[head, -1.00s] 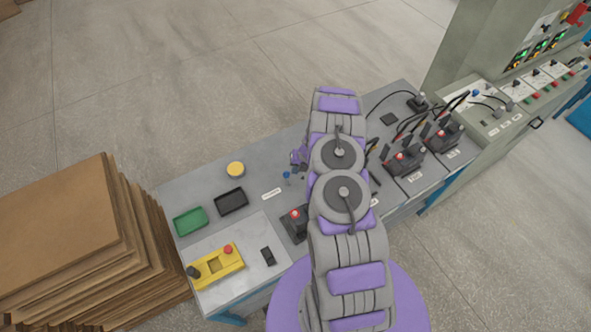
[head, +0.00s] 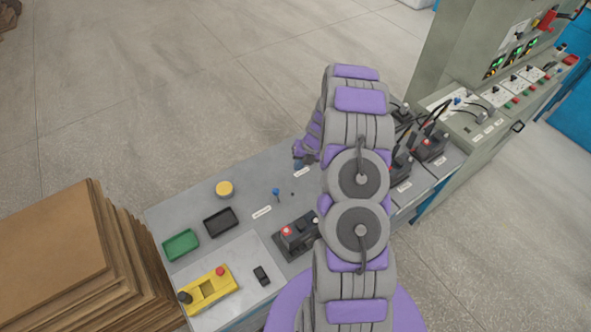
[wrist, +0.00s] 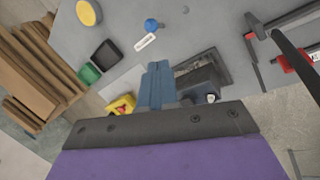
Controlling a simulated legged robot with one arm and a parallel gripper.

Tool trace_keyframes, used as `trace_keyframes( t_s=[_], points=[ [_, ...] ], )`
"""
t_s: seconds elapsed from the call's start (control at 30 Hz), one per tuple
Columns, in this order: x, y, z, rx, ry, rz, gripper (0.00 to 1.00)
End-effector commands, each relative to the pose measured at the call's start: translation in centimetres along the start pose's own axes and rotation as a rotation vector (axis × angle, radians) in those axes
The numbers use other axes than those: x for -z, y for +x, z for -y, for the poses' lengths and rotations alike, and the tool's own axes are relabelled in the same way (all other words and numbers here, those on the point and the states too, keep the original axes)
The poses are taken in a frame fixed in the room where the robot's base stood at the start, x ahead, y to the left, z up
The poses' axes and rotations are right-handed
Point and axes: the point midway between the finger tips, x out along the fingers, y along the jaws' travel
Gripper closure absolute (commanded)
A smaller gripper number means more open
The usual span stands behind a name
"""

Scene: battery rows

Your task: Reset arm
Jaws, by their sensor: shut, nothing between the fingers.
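My gripper (head: 298,163) is at the end of my raised, folded arm, above the grey workbench (head: 180,212). In the head view it is small and partly covered by the arm. In the wrist view its blue fingers (wrist: 158,85) are together with nothing between them. Below them in that view is a dark battery unit (wrist: 202,82). The same kind of unit with a red knob (head: 297,234) sits on the bench just left of my arm in the head view.
The bench holds a green tray (head: 181,245), a black tray (head: 221,221), a yellow round item (head: 224,189), a blue knob (head: 276,192) and a yellow control box (head: 208,290). A control cabinet (head: 470,60) stands at right. Open floor lies behind the bench.

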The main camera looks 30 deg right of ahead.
Motion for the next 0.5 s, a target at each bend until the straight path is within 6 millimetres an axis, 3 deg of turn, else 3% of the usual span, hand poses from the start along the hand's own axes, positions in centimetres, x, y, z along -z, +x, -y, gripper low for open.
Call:
trace_keyframes(
  t_s=[0.5],
  points=[
    [-0.03,-0.84,0.03,0.001,0.000,0.001,1.00]
  ],
)
